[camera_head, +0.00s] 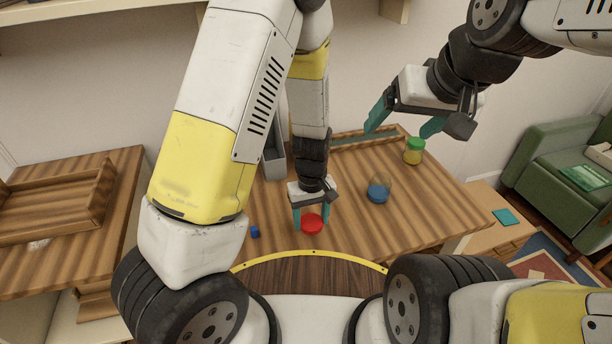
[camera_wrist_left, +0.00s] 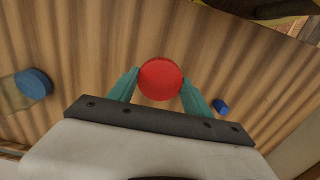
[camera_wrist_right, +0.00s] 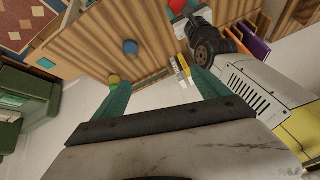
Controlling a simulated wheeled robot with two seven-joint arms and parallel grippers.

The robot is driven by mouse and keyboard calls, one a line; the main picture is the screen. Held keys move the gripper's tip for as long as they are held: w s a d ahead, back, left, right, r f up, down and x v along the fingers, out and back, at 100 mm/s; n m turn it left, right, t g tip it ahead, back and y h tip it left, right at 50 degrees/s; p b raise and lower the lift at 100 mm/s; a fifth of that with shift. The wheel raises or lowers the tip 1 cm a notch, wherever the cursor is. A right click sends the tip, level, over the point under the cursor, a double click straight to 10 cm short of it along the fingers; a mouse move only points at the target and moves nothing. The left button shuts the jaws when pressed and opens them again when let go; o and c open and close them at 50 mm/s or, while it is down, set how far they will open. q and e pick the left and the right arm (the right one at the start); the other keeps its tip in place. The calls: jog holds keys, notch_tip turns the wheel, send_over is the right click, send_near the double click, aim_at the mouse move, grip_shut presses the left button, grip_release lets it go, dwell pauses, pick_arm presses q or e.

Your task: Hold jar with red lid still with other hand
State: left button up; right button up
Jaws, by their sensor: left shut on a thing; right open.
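The jar with the red lid (camera_head: 313,223) stands near the front edge of the plank table (camera_head: 420,205), with only its lid clearly visible. My left gripper (camera_head: 312,217) points down and is shut on the jar. In the left wrist view the red lid (camera_wrist_left: 160,79) lies between the teal fingertips (camera_wrist_left: 159,88); the jar body is hidden below it. My right gripper (camera_head: 403,128) is open and empty, raised in the air above the back right of the table. In the right wrist view the red lid (camera_wrist_right: 178,5) shows at the top edge.
A jar with a blue lid or contents (camera_head: 379,189) stands right of the red-lidded jar. A jar with a green lid (camera_head: 414,151) stands at the back right. A small blue block (camera_head: 255,231) lies left of the red lid. A grey bin (camera_head: 274,155) stands behind my left arm.

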pick_arm(q)
jog(key=shift+s+a+f, duration=0.1)
jog(key=shift+s+a, duration=0.1)
jog(key=shift+s, duration=0.4)
jog(key=w+d, duration=0.1)
jog(key=w, duration=0.4)
jog(key=w+d+f, duration=0.1)
jog(key=w, duration=0.4)
jog(key=w+d, duration=0.1)
jog(key=w, duration=0.4)
jog(key=shift+w+f, duration=0.3)
jog(key=shift+f, duration=0.05)
jog(key=shift+s+f, duration=0.1)
jog(key=shift+f, duration=1.55)
pick_arm(e)
jog(key=shift+s+a+r, duration=0.1)
jog(key=shift+s+r, duration=0.05)
jog(key=shift+s, duration=0.35)
jog(key=shift+s+a+r, duration=0.1)
jog(key=shift+s, duration=0.4)
pick_arm(q)
jog(key=shift+f, duration=0.15)
jog(key=o, duration=1.5)
jog(key=shift+o, duration=0.2)
